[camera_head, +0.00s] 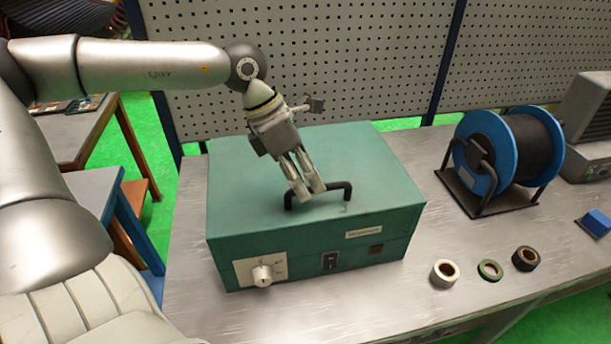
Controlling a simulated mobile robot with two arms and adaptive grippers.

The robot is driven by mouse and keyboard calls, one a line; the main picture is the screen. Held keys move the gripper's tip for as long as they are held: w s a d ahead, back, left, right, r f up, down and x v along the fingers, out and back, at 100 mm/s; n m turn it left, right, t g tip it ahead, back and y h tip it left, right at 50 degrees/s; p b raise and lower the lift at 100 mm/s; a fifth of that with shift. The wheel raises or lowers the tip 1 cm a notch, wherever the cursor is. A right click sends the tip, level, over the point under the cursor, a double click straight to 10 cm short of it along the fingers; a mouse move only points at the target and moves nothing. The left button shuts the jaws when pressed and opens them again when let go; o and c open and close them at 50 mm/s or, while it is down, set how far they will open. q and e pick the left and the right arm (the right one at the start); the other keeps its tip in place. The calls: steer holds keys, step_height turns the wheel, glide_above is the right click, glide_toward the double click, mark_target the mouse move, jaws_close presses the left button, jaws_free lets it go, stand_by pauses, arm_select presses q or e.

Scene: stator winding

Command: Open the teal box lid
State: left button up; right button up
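The teal box (230,262) stands on the metal workbench, and its lid (365,160) lies flat and closed on it. A black handle (347,191) sits on the lid near its front edge. My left gripper (309,192) points down at the handle from above. Its two fingers are close together and overlap the middle of the handle bar in the picture. The fingers hide that part of the bar, so I cannot tell whether they grip it. My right gripper is not in view.
A blue spool (484,150) of black cable stands on a frame to the right of the box. White (445,273), green (490,270) and black (526,258) tape rolls lie front right. A perforated panel (350,50) rises behind the bench. Bare bench shows before the box.

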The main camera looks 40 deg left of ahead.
arm_select(q)
steer(key=shift+d+f, duration=0.15)
steer(key=shift+f, duration=0.1)
steer(key=shift+c, duration=0.3)
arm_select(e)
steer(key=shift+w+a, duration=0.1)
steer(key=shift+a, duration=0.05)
arm_select(q)
jaws_close()
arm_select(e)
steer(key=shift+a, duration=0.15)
arm_select(q)
steer(key=shift+r, duration=0.1)
